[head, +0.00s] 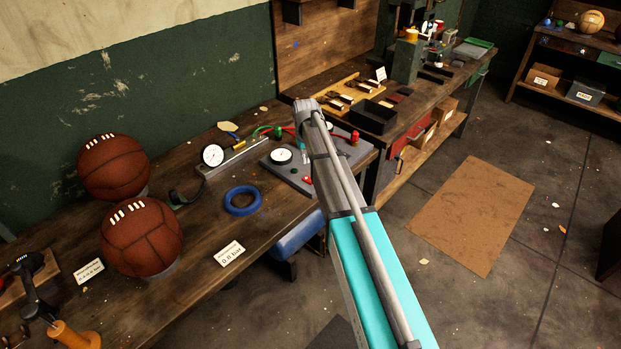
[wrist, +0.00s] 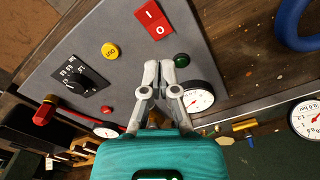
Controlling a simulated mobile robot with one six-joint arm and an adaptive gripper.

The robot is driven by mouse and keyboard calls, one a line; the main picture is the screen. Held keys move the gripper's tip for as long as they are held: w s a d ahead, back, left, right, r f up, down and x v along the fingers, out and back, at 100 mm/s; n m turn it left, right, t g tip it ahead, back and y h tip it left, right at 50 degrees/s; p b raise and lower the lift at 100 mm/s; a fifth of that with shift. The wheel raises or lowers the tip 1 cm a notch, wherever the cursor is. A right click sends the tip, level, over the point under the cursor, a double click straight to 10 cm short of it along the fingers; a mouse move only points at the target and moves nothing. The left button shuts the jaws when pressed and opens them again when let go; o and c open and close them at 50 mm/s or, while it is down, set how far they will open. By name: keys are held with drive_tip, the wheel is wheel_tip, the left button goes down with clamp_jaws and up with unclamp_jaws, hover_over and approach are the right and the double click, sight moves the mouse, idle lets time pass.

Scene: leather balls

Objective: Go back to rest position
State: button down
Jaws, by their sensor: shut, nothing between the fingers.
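My gripper (wrist: 159,68) shows in the wrist view with its two grey fingers together and nothing between them. It is above the grey control panel (wrist: 125,35), close to a green button (wrist: 182,60) and a pressure gauge (wrist: 198,98); I cannot tell whether it touches the panel. In the head view my turquoise and grey arm reaches up to the panel (head: 283,172) and mostly hides the gripper. Two brown leather balls, one behind (head: 114,168) and one in front (head: 142,238), rest at the left of the workbench (head: 215,265).
A blue ring (head: 242,201) and a dial gauge (head: 213,156) lie left of the panel. The panel carries a red switch (wrist: 153,20), a yellow button (wrist: 109,50) and a black knob (wrist: 78,80). A black tray (head: 373,117) stands beyond. Floor space at the right is open.

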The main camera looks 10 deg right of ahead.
drive_tip(key=s+m, duration=0.1)
drive_tip(key=s, duration=2.8)
drive_tip(key=shift+s+d, duration=0.15)
drive_tip(key=shift+d, duration=0.1)
